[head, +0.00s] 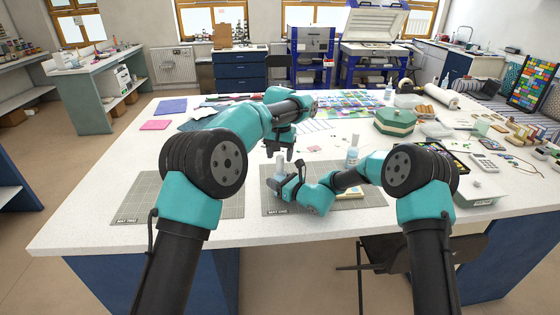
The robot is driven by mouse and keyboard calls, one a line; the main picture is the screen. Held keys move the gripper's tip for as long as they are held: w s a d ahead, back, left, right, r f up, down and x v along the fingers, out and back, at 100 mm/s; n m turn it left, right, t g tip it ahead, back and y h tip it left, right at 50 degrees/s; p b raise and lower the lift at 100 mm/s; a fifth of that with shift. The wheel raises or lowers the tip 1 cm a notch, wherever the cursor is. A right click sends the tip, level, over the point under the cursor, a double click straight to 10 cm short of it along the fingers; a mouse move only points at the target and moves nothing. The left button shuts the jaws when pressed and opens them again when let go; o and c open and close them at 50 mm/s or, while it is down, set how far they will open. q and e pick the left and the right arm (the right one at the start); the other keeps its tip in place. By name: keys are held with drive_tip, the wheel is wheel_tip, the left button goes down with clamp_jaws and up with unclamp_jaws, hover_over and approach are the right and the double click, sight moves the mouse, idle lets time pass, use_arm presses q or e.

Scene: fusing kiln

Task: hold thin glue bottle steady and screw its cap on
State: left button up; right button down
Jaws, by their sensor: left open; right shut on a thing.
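A small pale bottle (280,166) stands upright on the right grey grid mat (264,207). I take it to be the thin glue bottle; it is too small here to read a label. My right gripper (280,181) is shut on it low down, coming from the right. My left gripper (283,153) points down, open, right at the bottle's top in this view. Its fingers partly overlap the top, so I cannot tell whether they touch it. I cannot make out a cap separately.
Another pale bottle (352,154) stands behind my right forearm. A green lidded box (395,121) is further back right, with tools and glass pieces beyond. The left grid mat (143,192) looks bare. The white table (85,219) is clear along its front left.

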use_arm(q)
wheel_tip(320, 180, up, 9)
drive_tip(key=shift+f, duration=0.15)
use_arm(e)
drive_tip(key=shift+c, duration=2.2)
unclamp_jaws()
drive_tip(key=shift+d, duration=0.1)
drive_tip(key=v, duration=1.7)
drive_tip(key=shift+s, duration=0.2)
